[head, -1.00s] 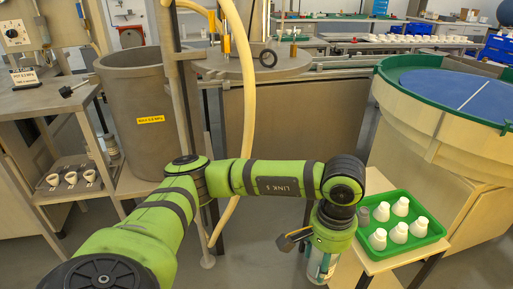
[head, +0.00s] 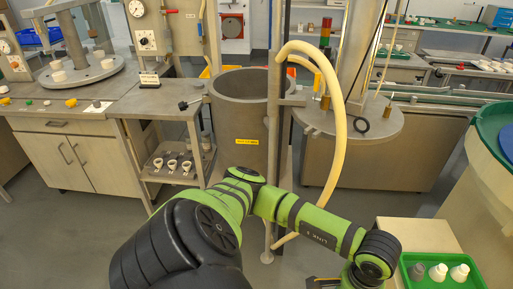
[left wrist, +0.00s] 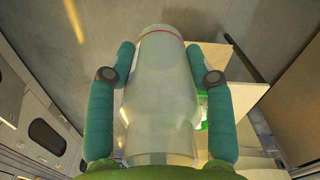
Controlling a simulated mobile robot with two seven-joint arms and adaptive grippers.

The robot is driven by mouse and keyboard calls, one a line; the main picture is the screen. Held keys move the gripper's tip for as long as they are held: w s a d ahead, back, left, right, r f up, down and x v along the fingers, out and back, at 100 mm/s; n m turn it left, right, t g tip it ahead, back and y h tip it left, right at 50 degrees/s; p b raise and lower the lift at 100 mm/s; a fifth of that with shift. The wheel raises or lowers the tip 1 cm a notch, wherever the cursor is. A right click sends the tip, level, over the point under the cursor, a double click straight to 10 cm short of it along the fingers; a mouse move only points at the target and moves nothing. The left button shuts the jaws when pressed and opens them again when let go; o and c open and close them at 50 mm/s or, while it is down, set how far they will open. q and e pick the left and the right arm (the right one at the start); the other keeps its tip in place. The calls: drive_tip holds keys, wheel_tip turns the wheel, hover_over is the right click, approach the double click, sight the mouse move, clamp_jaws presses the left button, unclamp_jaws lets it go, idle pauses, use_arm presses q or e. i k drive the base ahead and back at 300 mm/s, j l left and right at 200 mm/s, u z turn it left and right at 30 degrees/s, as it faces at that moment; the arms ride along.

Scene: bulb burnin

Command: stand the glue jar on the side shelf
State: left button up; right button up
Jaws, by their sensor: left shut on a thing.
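My left gripper (left wrist: 160,60) is shut on a pale, translucent jar (left wrist: 160,90), which I take to be the glue jar. A thin red line runs near the jar's far end, and one teal finger lies along each side. In the head view the gripper and jar are below the bottom edge, hidden from sight; only my green arm shows. A grey side stand left of the large bin has a low shelf (head: 157,178) holding several white cups (head: 172,165). I cannot tell for sure whether this is the side shelf. My right gripper is not in view.
The large grey bin (head: 240,125) stands beyond my arm, with a pole and a yellowish hose (head: 335,130) beside it. A green tray (head: 440,282) with white bottles (head: 460,272) sits on a small table at lower right. Open floor lies at left.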

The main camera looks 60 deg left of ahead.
sight(172, 104)
drive_tip(key=k+j+u, duration=0.25)
drive_tip(key=j+u, duration=0.15)
drive_tip(key=j, duration=1.7)
drive_tip(key=j+u, duration=0.45)
drive_tip(key=j, duration=1.65)
drive_tip(key=i, duration=0.1)
